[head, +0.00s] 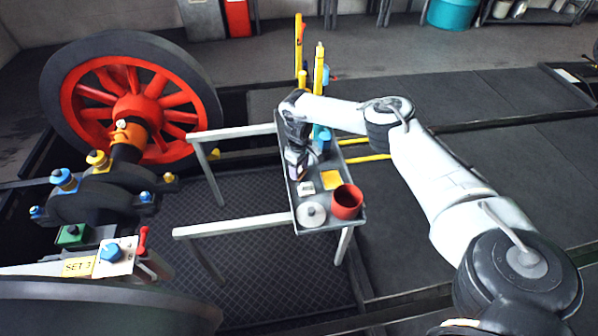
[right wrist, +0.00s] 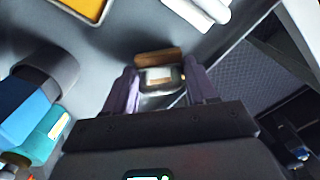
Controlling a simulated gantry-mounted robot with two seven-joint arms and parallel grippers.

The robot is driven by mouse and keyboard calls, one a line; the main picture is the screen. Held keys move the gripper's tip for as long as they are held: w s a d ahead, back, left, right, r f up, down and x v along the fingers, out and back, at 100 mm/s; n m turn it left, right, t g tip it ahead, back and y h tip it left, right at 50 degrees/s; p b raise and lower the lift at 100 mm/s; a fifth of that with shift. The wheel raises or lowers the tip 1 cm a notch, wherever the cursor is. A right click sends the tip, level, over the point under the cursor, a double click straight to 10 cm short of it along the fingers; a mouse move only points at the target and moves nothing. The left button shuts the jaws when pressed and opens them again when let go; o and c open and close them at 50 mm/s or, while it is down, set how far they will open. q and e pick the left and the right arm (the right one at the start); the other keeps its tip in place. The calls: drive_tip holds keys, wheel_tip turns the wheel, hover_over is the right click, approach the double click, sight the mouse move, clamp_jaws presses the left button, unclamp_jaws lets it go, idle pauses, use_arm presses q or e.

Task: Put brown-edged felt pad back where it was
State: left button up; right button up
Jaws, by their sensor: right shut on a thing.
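The brown-edged felt pad (right wrist: 158,57) shows in the right wrist view as a small block with a brown strip along its far edge and a paler face. It sits between the two fingers of my right gripper (right wrist: 160,85), which is shut on it. In the head view my right gripper (head: 296,170) points down over the left side of the narrow grey tray (head: 331,218). There the pad is mostly hidden by the gripper, and I cannot tell whether it touches the tray. My left gripper is not in view.
On the tray are a red cup (head: 347,202), a yellow square (head: 331,180), a small white piece (head: 305,188), a round white disc (head: 311,214) and a blue container (head: 323,140). Yellow posts (head: 319,70) stand behind. A red-spoked wheel (head: 135,100) stands left.

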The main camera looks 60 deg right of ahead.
drive_tip(key=shift+f, duration=0.1)
drive_tip(key=shift+f, duration=0.1)
drive_tip(key=o, duration=0.9)
drive_tip(key=shift+o, duration=0.2)
drive_tip(key=shift+r, duration=0.2)
wheel_tip(320, 180, up, 10)
drive_tip(key=p, duration=0.7)
drive_tip(key=shift+r, duration=0.25)
drive_tip(key=shift+r+p, duration=0.35)
drive_tip(key=shift+r, duration=0.35)
